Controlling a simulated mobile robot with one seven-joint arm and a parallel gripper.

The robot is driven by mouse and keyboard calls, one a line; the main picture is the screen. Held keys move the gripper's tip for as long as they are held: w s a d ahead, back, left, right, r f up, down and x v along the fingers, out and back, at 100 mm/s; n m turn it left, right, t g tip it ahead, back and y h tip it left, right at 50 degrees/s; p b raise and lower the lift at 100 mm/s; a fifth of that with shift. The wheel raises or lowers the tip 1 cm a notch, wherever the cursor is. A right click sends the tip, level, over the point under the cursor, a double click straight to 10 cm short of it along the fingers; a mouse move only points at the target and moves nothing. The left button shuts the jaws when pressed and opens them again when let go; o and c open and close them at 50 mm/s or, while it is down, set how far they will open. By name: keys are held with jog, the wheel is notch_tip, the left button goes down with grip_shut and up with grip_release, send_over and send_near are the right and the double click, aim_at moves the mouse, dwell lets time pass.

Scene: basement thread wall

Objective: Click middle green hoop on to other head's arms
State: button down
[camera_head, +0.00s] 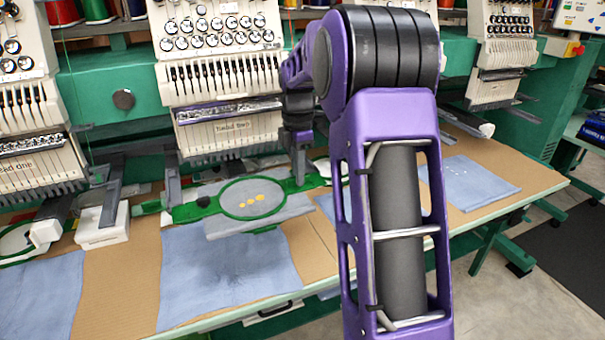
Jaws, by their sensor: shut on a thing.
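The middle green hoop (222,203) holds grey cloth (222,226) with a few yellow stitched marks inside its ring. It lies beneath the middle embroidery head (228,131), over the front of the table. A green side bracket (184,213) sticks out to its left, close to a grey arm (172,180). My gripper (300,182) points down at the hoop's right side and is shut on its green edge or bracket. My arm covers part of the area to the right. Whether either side bracket is seated in the arms cannot be told.
Another head (30,163) stands at left and one (492,88) at right. A white block (103,228) sits left of the hoop. Blue cloths (222,270) lie along the brown tabletop (118,290). Open floor lies at the lower right.

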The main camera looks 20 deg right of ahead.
aim_at(290, 174)
jog(key=shift+w+f+p, duration=0.2)
jog(key=shift+w+p, duration=0.4)
jog(key=shift+w, duration=0.8)
jog(key=shift+w+f+p, duration=0.15)
jog(key=shift+w+p, duration=0.4)
jog(key=shift+w, duration=0.85)
jog(key=shift+f, duration=0.25)
jog(key=shift+s+d+p, duration=0.1)
jog(key=shift+p, duration=0.2)
jog(key=c, duration=0.8)
grip_release()
jog(key=shift+o, duration=0.2)
